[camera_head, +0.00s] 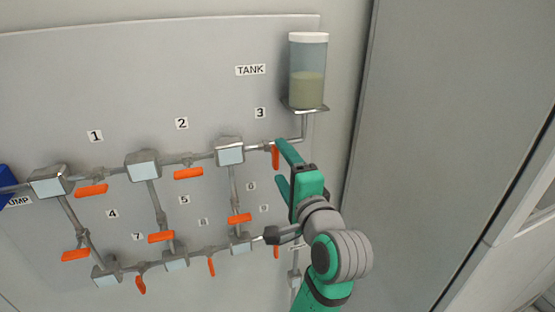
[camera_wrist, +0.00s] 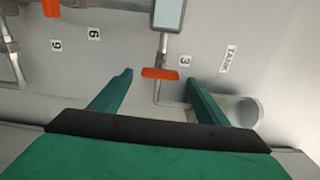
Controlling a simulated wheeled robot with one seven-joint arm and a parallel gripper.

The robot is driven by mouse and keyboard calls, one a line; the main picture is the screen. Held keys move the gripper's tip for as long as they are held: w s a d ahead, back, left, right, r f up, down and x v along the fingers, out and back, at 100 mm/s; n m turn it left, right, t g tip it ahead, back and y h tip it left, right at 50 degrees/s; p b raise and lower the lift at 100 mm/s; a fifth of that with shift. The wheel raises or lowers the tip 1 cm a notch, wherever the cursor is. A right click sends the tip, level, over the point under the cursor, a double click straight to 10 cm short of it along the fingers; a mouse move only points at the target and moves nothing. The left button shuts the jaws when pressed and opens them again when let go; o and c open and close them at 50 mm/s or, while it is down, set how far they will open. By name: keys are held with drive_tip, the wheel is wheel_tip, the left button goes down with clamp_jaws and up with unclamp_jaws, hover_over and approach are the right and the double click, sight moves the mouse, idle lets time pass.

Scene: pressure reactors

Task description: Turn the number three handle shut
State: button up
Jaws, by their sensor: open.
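The number three handle (camera_head: 276,157) is a short orange lever on the pipe to the right of the upper right block, below the "3" label (camera_head: 260,113). It hangs downward, crosswise to its pipe. In the wrist view the handle (camera_wrist: 160,73) also lies across the pipe, beside the "3" label. My green gripper (camera_head: 279,160) is open at the right of the handle. In the wrist view the fingertips (camera_wrist: 160,79) stand on either side of the handle with nothing between them gripped. Whether either finger touches it I cannot tell.
The tank (camera_head: 308,75) stands on a bracket above my gripper. Other orange handles, such as number two (camera_head: 188,173) and number six (camera_head: 240,218), sit to the left and below. My arm hides part of the lower right pipework near "9". A grey wall (camera_head: 440,120) is at right.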

drive_tip(key=v, duration=0.7)
drive_tip(key=s+d+f+n+g+h, duration=0.1)
drive_tip(key=s+f+n+h, duration=0.3)
drive_tip(key=f, duration=1.1)
drive_tip(key=s+d+f+n+h, duration=0.1)
drive_tip(key=s+f, duration=0.4)
drive_tip(key=f, duration=1.1)
drive_tip(key=s+a+f+n, duration=0.2)
drive_tip(key=s+n, duration=0.1)
drive_tip(key=s, duration=0.6)
drive_tip(key=s+a+f+n, duration=0.2)
drive_tip(key=s+f+n, duration=0.1)
drive_tip(key=s, duration=0.6)
drive_tip(key=s+a+f+n, duration=0.2)
drive_tip(key=s+f+n, duration=0.1)
drive_tip(key=s, duration=0.7)
drive_tip(key=shift+n+g+h, duration=0.3)
drive_tip(key=shift+g, duration=0.1)
